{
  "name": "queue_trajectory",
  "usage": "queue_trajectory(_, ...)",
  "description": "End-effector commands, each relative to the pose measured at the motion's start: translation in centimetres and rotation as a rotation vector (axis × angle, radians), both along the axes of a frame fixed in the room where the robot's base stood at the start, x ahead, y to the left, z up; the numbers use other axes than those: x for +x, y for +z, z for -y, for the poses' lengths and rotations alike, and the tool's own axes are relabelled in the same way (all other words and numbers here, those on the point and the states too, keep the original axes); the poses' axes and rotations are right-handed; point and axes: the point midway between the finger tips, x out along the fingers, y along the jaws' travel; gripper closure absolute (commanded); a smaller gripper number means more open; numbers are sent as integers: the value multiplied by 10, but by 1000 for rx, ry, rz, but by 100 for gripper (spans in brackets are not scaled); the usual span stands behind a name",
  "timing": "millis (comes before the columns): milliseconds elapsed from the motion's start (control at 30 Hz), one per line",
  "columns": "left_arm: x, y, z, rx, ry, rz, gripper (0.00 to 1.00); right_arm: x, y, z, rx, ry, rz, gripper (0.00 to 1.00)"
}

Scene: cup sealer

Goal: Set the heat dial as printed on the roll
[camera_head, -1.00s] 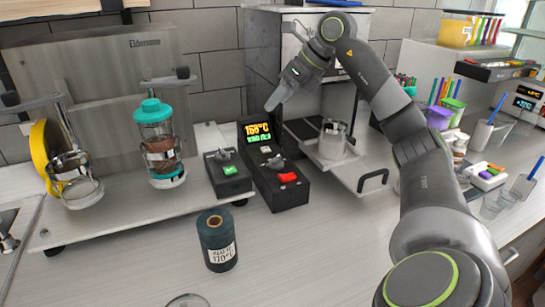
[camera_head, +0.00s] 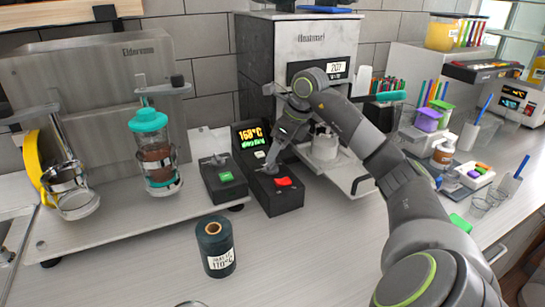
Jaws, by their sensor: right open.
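The dark film roll (camera_head: 214,240) stands upright on the counter at the front. Its white label (camera_head: 221,262) bears small print ending in °C; the figure looks like 170 but is blurred. The black control box (camera_head: 284,200) behind it has a lit display (camera_head: 251,136) reading about 160°C, with a green line below. A red switch (camera_head: 284,182) and a pale button (camera_head: 260,154) are on its top. My right gripper (camera_head: 271,164) is open and low over this box, at the heat dial, which it mostly hides. I cannot tell whether the fingers touch the dial. My left gripper is out of view.
A second black box (camera_head: 225,182) with a grey knob and green switch stands close to the left. Steel holders with a teal-lidded shaker (camera_head: 153,150) stand farther left. The sealing machine (camera_head: 298,55) rises behind my right arm. The front counter around the roll is mostly clear.

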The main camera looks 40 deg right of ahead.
Motion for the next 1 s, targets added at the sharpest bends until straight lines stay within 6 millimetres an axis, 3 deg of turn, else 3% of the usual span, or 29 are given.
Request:
queue_trajectory(100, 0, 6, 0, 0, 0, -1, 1, 7, -19, -4, 4, 0, -3, 40)
queue_trajectory(300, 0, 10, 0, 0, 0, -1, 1, 15, -39, -6, 2, -1, -1, 40)
queue_trajectory(667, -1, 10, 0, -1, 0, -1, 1, 17, -44, -7, 0, -1, 0, 40)
queue_trajectory(1000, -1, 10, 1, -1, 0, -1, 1, 17, -43, -7, 0, -1, 1, 84)
